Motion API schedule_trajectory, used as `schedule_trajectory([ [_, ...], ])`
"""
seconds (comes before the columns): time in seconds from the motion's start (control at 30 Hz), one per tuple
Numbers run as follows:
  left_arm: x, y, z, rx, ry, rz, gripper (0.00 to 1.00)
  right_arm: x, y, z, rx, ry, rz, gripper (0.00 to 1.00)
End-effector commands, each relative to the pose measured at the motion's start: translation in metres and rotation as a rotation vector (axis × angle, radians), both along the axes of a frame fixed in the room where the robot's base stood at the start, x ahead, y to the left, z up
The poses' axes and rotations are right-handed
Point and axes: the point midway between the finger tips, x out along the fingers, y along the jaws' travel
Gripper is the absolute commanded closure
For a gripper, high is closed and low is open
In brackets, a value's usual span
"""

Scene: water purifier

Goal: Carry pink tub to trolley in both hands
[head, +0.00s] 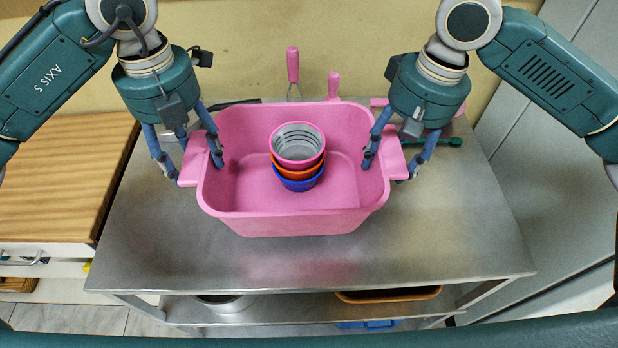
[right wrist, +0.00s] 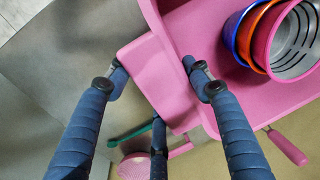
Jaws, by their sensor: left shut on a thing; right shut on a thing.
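The pink tub (head: 290,222) is upright over the steel table (head: 450,245), with a handle on each side. I cannot tell whether its base touches the tabletop. A stack of cups (head: 298,158), pink over orange over blue, stands inside it; the stack also shows in the right wrist view (right wrist: 278,38). My left gripper (head: 200,172) is shut on the tub's left handle. My right gripper (head: 390,168) is shut on the right handle, which lies between its fingers in the right wrist view (right wrist: 160,88). Nothing in view is clearly a separate trolley.
Pink-handled utensils (head: 293,65) and a green-handled one (head: 445,141) are behind and right of the tub. A wooden-topped cabinet (head: 60,170) adjoins the table at left. Grey panels (head: 560,180) stand at right. A brown tray (head: 388,295) is on the lower shelf. The tabletop's front is clear.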

Motion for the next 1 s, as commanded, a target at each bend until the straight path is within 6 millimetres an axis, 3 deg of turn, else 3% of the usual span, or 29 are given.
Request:
schedule_trajectory([
  [0.47, 0.0, 0.003, -0.002, 0.009, 0.0, 0.004, 0.8, 0.0, -0.004, -0.003, -0.012, 0.002, -0.005, 0.86],
  [1.0, 0.0, 0.003, -0.035, 0.009, 0.0, 0.004, 0.8, 0.0, -0.004, -0.036, -0.012, 0.002, -0.005, 0.86],
])
